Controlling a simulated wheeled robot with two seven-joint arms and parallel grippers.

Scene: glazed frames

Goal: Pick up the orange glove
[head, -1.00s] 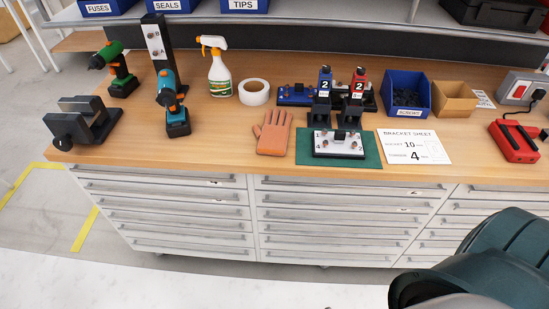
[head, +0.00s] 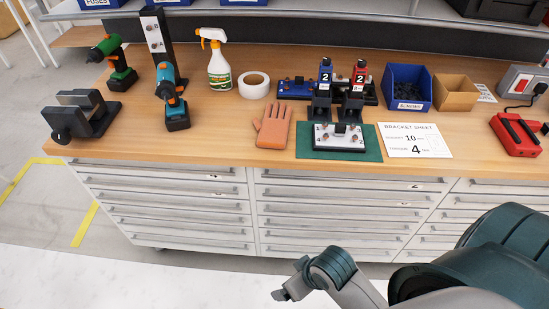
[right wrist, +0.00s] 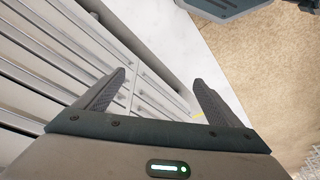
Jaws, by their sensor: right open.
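The orange glove (head: 273,126) lies flat on the wooden bench top, near its front edge, left of the green mat (head: 372,146). Its fingers point away from me. My right gripper (head: 284,296) is low in front of the drawers, well below and apart from the glove. In the right wrist view my right gripper (right wrist: 155,100) is open and empty, with drawer fronts behind it. The glove does not show in that view. My left gripper is not in view.
A white fixture (head: 339,137) stands on the mat, right of the glove. Behind the glove are a tape roll (head: 254,86) and a spray bottle (head: 218,66). A blue drill (head: 173,100) and a vise (head: 82,117) stand left. Bench in front of the drill is clear.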

